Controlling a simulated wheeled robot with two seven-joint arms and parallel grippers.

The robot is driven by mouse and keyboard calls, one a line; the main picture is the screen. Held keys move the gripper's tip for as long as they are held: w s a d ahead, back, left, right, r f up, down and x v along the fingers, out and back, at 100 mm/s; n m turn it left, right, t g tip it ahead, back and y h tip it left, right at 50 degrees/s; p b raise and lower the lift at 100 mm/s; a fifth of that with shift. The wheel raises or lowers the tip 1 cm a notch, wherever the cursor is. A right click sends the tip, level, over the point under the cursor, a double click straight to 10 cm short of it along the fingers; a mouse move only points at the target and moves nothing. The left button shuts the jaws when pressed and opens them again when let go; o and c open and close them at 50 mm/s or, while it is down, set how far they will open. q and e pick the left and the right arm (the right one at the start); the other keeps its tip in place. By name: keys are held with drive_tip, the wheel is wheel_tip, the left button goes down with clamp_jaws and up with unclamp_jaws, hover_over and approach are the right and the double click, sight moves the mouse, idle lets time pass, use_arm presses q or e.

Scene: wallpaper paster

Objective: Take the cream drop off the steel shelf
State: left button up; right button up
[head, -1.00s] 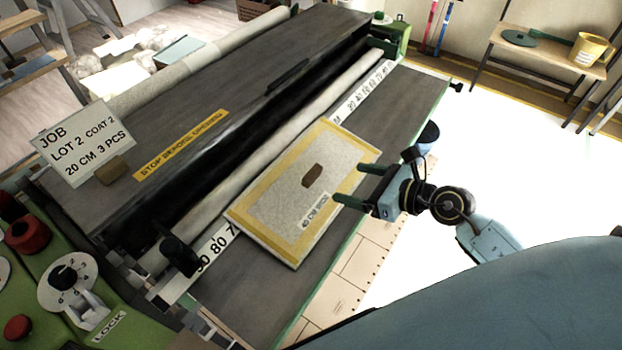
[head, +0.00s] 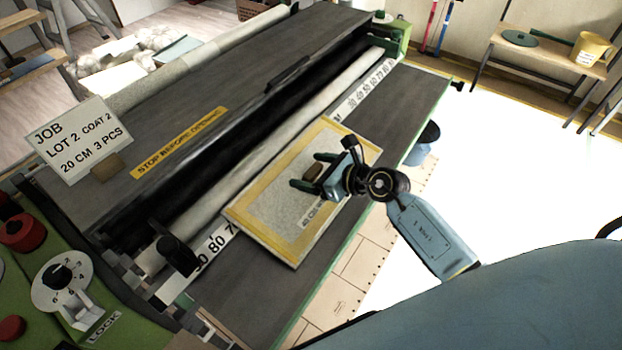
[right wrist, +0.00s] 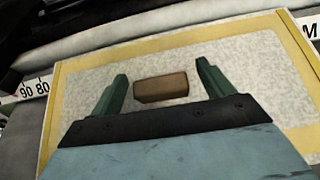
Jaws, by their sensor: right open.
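The cream drop (head: 262,208) is a flat speckled panel with a yellow border and a printed label, partly hidden by my gripper. It lies on the dark grey steel shelf (head: 405,112) along the front of the machine. A small brown block (right wrist: 161,86) sits on the middle of the drop; it also shows in the head view (head: 312,173). My right gripper (head: 308,171) is open over the drop. In the right wrist view its green fingers (right wrist: 162,75) stand on either side of the block, with a gap at each side. My left gripper is not in view.
A pale roller (head: 190,232) and a number scale (head: 362,92) run along the shelf's back edge. A job card (head: 80,140) stands on the machine's top. The green control panel with a dial (head: 62,280) is at lower left. A bench (head: 545,50) stands back right.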

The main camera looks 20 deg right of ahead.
drive_tip(key=shift+w+a, duration=0.15)
drive_tip(key=shift+w, duration=0.05)
drive_tip(key=c, duration=1.1)
drive_tip(key=shift+c, duration=0.2)
drive_tip(key=shift+r, duration=0.1)
